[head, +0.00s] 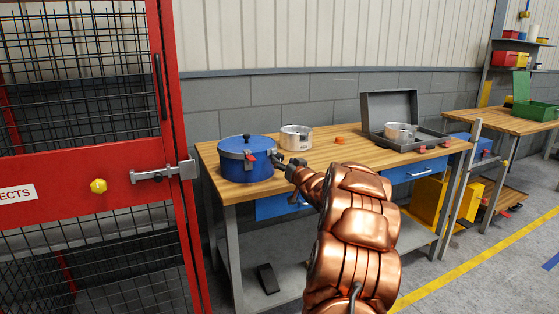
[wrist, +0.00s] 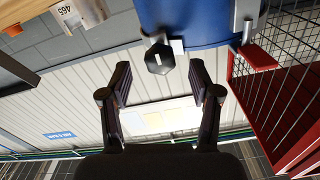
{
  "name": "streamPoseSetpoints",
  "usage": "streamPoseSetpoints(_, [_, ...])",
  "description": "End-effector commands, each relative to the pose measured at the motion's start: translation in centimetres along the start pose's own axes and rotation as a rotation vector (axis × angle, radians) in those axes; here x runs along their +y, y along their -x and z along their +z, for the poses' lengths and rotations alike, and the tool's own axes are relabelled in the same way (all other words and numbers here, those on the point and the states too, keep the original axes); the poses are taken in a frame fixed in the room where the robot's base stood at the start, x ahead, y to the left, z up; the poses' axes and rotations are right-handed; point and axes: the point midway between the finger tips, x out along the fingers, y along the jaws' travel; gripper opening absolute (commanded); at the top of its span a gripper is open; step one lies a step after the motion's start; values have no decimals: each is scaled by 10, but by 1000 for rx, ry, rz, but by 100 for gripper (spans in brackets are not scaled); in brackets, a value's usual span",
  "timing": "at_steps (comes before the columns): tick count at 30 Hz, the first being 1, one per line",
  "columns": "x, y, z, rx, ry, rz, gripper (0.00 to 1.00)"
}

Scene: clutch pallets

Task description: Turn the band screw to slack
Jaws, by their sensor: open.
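A blue drum (head: 242,173) with a grey band around it stands at the near left corner of the wooden bench. In the wrist view the drum (wrist: 195,15) fills the top, and a black faceted knob with a pale mark, apparently the band screw (wrist: 160,58), juts from its side. My gripper (head: 284,162) is beside the drum's right side in the head view. It is open and empty. In the wrist view its fingers lie to either side of the knob with gaps, apparently not touching it. In the head view my gripper hides the knob.
A silvery ring-like part (head: 296,138) stands behind the drum on the bench (head: 330,160). An open dark case (head: 390,112) holding another metal part is at the right. A small orange object (head: 340,140) lies between. A red mesh cage door (head: 95,185) stands close at the left.

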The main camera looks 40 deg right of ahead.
Motion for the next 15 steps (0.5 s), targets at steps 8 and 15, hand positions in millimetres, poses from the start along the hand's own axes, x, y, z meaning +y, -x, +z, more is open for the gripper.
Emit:
streamPoseSetpoints(8, [0,-29,1,-2,1,0,63])
streamPoseSetpoints(15, [0,-40,1,-3,0,2,63])
